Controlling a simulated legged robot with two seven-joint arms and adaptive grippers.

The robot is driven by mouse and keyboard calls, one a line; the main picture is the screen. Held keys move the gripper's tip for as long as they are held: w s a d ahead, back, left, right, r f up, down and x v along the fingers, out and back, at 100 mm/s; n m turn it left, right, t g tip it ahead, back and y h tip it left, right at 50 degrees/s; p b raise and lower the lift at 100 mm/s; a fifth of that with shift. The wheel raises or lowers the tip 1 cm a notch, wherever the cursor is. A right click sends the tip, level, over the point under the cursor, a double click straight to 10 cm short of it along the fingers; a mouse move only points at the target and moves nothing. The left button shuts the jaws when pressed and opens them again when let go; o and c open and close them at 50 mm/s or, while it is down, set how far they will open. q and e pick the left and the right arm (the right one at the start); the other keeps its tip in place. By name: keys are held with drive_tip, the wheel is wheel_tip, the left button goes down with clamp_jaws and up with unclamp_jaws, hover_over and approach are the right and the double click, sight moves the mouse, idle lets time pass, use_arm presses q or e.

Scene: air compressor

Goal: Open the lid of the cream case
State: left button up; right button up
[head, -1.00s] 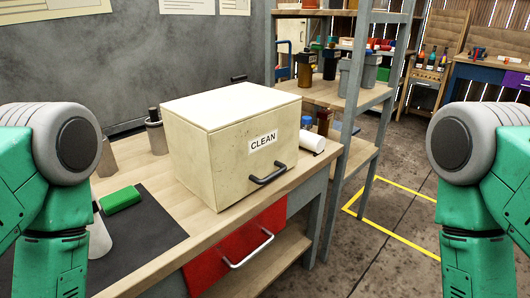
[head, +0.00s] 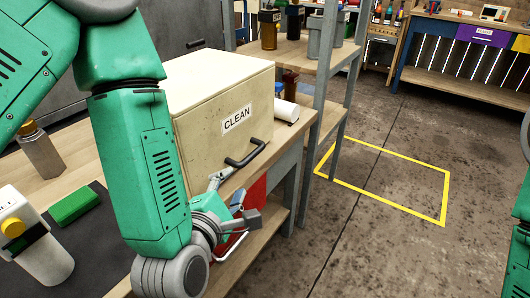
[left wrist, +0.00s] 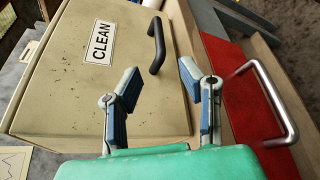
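The cream case (head: 203,150) stands on the wooden workbench with its lid (head: 215,78) shut. Its front has a CLEAN label and a black bar handle (head: 246,154) near the lower edge. My left gripper (head: 236,197) is open and empty just in front of the case, below the handle. In the left wrist view, the fingers of the left gripper (left wrist: 160,78) are spread apart, and the handle (left wrist: 156,46) lies beyond them, untouched. My left arm hides the left part of the case. My right arm shows at the right edge; its gripper is out of view.
A red drawer (left wrist: 240,95) with a metal handle (left wrist: 275,100) sits under the bench top, close to the left gripper. A green block (head: 75,206) and a white bottle (head: 32,245) stand left of my arm. A shelf (head: 325,90) stands behind right. Floor at right is clear.

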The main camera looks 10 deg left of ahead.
sight(249, 161)
use_arm(q)
drive_tip(key=b+x, duration=0.1)
drive_tip(key=x, duration=1.1)
drive_tip(key=shift+w+a+f, duration=0.15)
drive_tip(key=shift+w+a, duration=0.05)
drive_tip(key=shift+w, duration=0.15)
drive_tip(key=shift+w+d, duration=0.25)
drive_tip(key=shift+w, duration=0.15)
drive_tip(key=shift+a, duration=0.1)
clamp_jaws()
